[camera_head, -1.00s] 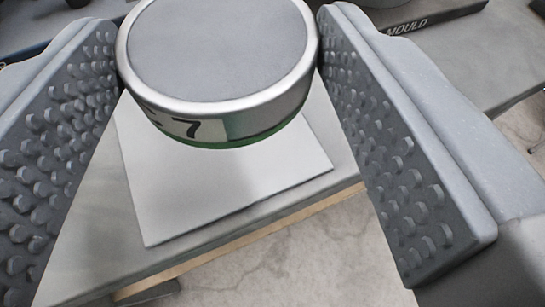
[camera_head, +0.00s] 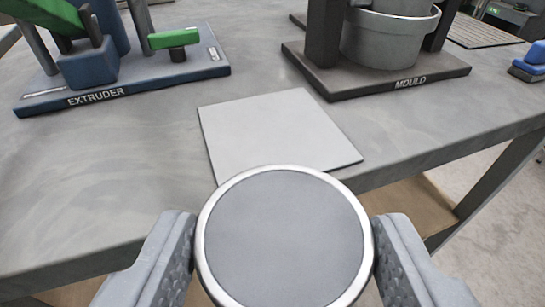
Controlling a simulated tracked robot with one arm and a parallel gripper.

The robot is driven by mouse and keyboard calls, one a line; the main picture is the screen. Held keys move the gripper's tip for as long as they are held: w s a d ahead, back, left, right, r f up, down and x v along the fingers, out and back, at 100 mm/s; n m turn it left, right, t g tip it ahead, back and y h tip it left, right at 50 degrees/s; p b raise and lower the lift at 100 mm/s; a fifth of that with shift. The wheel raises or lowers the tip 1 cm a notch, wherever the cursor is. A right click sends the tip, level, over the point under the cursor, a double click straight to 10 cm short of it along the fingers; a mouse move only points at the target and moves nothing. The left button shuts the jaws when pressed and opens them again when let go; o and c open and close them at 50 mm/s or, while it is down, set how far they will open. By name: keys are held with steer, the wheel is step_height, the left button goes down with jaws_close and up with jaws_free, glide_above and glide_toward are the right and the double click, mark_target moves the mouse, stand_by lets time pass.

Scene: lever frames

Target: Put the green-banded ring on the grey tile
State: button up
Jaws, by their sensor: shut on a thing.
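The ring (camera_head: 284,240) shows from above as a grey disc with a bright metal rim; its green band and side label are hidden from this angle. My gripper (camera_head: 284,250) is shut on it, one ridged finger pressing each side. The grey tile (camera_head: 275,132) is a pale flat square lying on the table ahead of the ring. The ring covers part of the tile's near edge in the picture. The height of the ring above the table cannot be told.
The grey table (camera_head: 80,200) has bare room left of the tile. A blue-based stand marked EXTRUDER (camera_head: 130,85) stands at back left. A dark stand marked MOULD (camera_head: 400,80) with a grey pot is at back right. The table's front edge runs close by.

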steer(key=shift+d+p, duration=0.15)
steer(key=shift+p, duration=0.85)
steer(key=shift+w+f+p, duration=0.15)
steer(key=shift+w+p, duration=0.2)
steer(key=shift+p, duration=0.15)
glide_above(271, 148)
steer(key=shift+s+f+b, duration=0.2)
steer(key=shift+f+b, duration=0.15)
steer(key=shift+f, duration=0.45)
steer(key=shift+w+f, duration=0.1)
steer(key=shift+w, duration=0.15)
step_height(271, 148, down, 4)
steer(key=shift+s+r+b, duration=0.1)
steer(key=shift+r+b, duration=0.1)
steer(key=shift+b, duration=0.65)
steer(key=shift+r, duration=0.1)
